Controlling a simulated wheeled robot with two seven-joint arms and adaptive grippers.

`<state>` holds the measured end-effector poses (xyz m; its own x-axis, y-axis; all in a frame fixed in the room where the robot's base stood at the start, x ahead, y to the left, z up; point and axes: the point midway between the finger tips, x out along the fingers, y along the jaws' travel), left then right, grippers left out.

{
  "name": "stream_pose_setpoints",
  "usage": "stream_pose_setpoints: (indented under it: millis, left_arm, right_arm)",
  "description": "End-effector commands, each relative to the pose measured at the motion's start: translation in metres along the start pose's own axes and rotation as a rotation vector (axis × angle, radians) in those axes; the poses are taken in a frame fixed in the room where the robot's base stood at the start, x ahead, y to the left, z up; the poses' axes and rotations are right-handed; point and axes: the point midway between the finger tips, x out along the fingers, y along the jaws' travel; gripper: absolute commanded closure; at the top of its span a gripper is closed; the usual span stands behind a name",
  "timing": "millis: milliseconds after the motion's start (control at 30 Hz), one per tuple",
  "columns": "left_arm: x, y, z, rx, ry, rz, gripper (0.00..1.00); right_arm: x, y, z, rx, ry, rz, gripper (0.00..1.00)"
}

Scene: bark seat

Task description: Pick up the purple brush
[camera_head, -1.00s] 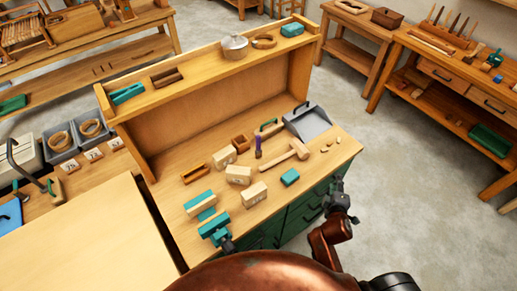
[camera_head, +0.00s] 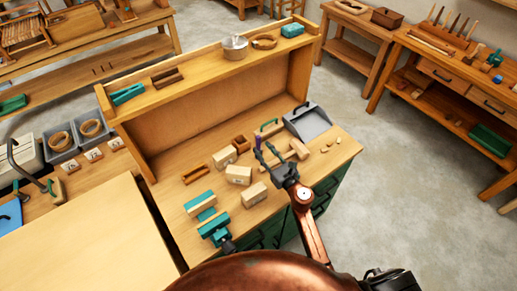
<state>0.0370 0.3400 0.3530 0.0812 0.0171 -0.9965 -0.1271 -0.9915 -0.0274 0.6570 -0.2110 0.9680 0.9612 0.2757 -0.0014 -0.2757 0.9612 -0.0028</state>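My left gripper is not in view.
Pale wooden blocks (camera_head: 238,175) and a small brown box (camera_head: 241,142) lie left of my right gripper. A grey dustpan (camera_head: 308,122) lies behind, and a teal vise (camera_head: 213,228) is at the front left.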

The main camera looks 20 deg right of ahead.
Motion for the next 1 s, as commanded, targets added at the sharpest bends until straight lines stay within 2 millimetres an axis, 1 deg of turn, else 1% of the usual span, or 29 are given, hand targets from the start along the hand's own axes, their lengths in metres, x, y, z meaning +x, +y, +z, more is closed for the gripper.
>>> stream_pose_setpoints:
  millis: [167,300,400,600,1000]
  left_arm:
    - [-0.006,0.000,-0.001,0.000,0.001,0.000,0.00]
    - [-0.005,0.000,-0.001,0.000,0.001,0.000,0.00]
    - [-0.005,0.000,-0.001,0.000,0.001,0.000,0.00]
    - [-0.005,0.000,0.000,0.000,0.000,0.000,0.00]
    - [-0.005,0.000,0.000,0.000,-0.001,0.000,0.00]
  right_arm:
    - [0.027,-0.002,0.007,0.003,-0.003,-0.001,0.65]
    - [0.043,-0.002,0.004,0.003,-0.001,-0.001,0.65]
    - [0.047,-0.002,0.004,0.003,0.000,-0.001,0.65]
    - [0.047,-0.003,0.004,0.002,0.000,-0.001,0.65]
    - [0.047,-0.003,0.004,0.003,0.000,-0.002,0.92]
